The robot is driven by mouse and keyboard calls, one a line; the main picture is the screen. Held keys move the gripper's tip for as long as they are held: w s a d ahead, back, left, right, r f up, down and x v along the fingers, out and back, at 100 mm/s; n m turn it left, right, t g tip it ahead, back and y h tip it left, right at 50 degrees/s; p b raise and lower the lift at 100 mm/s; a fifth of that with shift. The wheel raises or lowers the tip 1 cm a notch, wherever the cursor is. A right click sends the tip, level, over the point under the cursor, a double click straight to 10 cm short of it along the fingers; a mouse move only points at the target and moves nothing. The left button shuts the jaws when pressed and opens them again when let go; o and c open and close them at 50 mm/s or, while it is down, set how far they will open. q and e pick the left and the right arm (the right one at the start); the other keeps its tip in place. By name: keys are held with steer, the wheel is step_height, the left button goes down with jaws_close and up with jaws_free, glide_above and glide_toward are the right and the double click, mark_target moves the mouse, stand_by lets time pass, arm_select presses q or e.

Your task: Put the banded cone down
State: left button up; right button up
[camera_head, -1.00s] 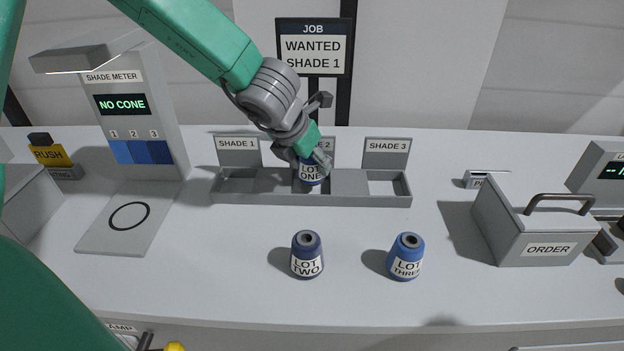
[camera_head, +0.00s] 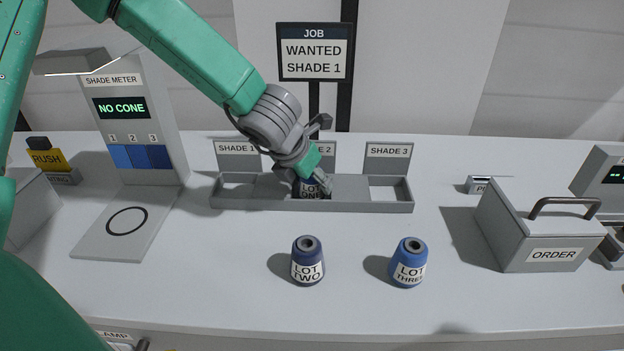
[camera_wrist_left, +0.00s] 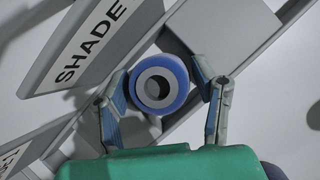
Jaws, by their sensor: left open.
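The LOT ONE cone (camera_head: 311,192), blue with a white label band, stands in the middle slot of the grey shade rack (camera_head: 230,204), at the SHADE 2 plate. My left gripper (camera_head: 317,181) is at the cone's top with its fingers open. The left wrist view looks down on the cone's blue rim and grey core (camera_wrist_left: 160,86), between the two parted fingers (camera_wrist_left: 160,92). The cone's lower part is hidden by the rack's front wall. My right gripper is out of view.
The LOT TWO cone (camera_head: 308,262) and LOT THREE cone (camera_head: 409,263) stand on the table in front of the rack. A shade meter (camera_head: 125,120) reading NO CONE is at left, an ORDER box (camera_head: 540,235) at right. The sign reads WANTED SHADE 1 (camera_head: 314,58).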

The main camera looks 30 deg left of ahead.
arm_select(q)
steer(key=p+v, duration=0.3)
steer(key=v, duration=0.9)
